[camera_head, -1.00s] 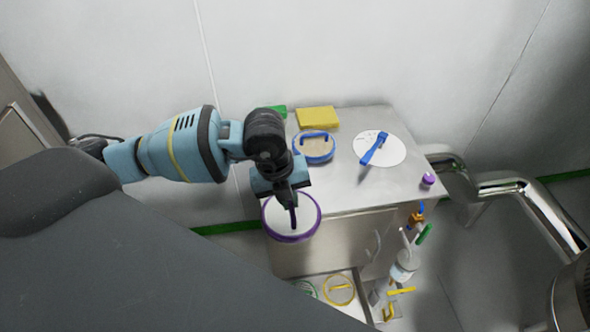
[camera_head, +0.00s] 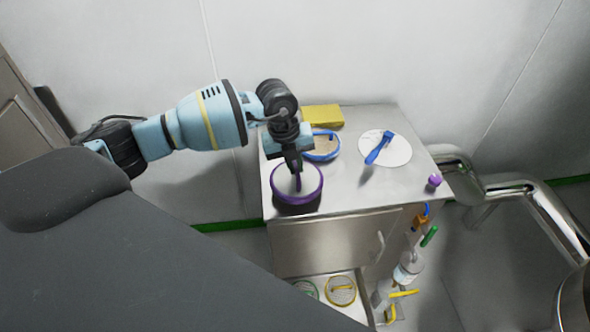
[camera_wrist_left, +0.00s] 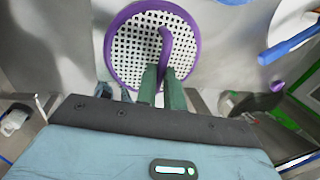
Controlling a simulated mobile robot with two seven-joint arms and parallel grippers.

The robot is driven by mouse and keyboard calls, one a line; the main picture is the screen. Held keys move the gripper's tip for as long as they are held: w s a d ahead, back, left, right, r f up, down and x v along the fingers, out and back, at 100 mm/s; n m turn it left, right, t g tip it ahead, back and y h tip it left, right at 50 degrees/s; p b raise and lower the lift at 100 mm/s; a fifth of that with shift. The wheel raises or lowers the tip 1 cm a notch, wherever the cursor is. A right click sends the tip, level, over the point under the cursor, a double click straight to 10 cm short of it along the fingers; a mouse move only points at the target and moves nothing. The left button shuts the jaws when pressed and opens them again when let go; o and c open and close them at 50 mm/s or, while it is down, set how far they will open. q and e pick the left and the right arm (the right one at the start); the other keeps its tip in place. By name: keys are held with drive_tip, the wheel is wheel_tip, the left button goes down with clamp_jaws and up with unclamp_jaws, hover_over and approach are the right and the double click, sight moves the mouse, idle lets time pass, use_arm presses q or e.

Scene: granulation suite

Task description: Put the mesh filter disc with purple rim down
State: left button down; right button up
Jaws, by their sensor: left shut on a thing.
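The mesh filter disc with purple rim (camera_head: 283,188) is at the front left of the steel cabinet top (camera_head: 345,190), in the head view. My left gripper (camera_head: 297,173) is shut on its purple handle from above. In the left wrist view the disc (camera_wrist_left: 130,48) shows its white perforated mesh, and the fingertips (camera_wrist_left: 163,72) close around the upright handle. A dark shadow lies just below the disc; I cannot tell whether it touches the top. My right gripper is not in view.
A blue-rimmed disc (camera_head: 327,153) stands close behind my gripper, with a yellow block (camera_head: 323,115) farther back. A white disc with a blue handle (camera_head: 398,150) and a purple knob (camera_head: 434,181) lie to the right. A yellow-rimmed disc (camera_head: 341,291) is on a lower shelf.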

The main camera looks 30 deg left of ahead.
sight(286, 179)
use_arm(q)
drive_tip(key=shift+f, duration=1.25)
drive_tip(key=shift+f, duration=0.2)
drive_tip(key=c, duration=1.5)
unclamp_jaws()
drive_tip(key=shift+r, duration=0.15)
wheel_tip(286, 179, up, 12)
drive_tip(key=s+a, duration=0.1)
drive_tip(key=a, duration=0.1)
drive_tip(key=shift+s, duration=0.2)
